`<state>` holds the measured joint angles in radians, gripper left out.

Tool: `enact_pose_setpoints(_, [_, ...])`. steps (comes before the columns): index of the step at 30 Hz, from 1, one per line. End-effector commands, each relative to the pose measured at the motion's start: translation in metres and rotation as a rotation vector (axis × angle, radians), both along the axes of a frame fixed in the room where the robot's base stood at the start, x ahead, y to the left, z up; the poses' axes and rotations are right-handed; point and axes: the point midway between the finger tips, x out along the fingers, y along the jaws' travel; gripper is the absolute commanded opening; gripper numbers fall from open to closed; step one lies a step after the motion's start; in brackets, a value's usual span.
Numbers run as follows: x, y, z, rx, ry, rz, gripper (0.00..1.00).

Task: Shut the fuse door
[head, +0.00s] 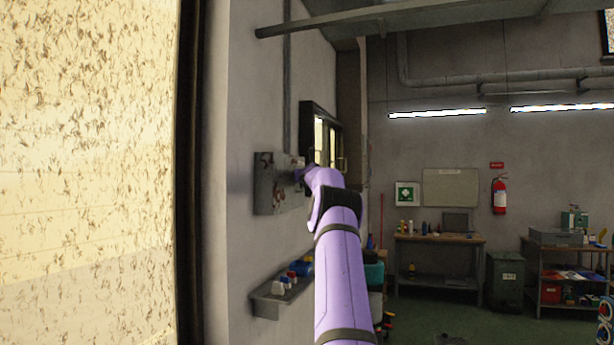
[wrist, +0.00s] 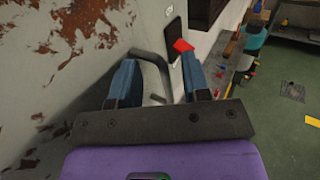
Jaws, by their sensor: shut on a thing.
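The grey, rust-stained fuse box (head: 265,190) is on the left wall in the head view. My purple arm reaches up to its right side and hides part of it. In the wrist view a grey panel with rust patches (wrist: 60,50), which looks like the fuse door, fills the left. A bent grey handle (wrist: 150,60) stands out from it. My gripper (wrist: 158,78) has its blue-padded fingers on either side of this handle and is shut on it. How far the door stands open, I cannot tell.
A small red piece (wrist: 182,45) shows beside the right finger. Below the box a wall shelf (head: 267,304) holds small coloured items. A window (head: 325,140) is beyond the box. A workbench (head: 440,239) stands at the back, with green floor before it.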

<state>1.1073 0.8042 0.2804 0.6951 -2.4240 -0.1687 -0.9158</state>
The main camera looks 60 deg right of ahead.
Motion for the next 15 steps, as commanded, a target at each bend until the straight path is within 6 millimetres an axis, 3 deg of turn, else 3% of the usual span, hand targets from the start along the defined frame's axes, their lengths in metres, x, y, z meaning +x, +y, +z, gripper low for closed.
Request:
enact_pose_setpoints(1, [-0.005,0.003,0.013,-0.007,-0.031,-0.01,0.34])
enact_pose_setpoints(15, [-0.036,0.033,0.009,-0.005,-0.011,-0.009,0.34])
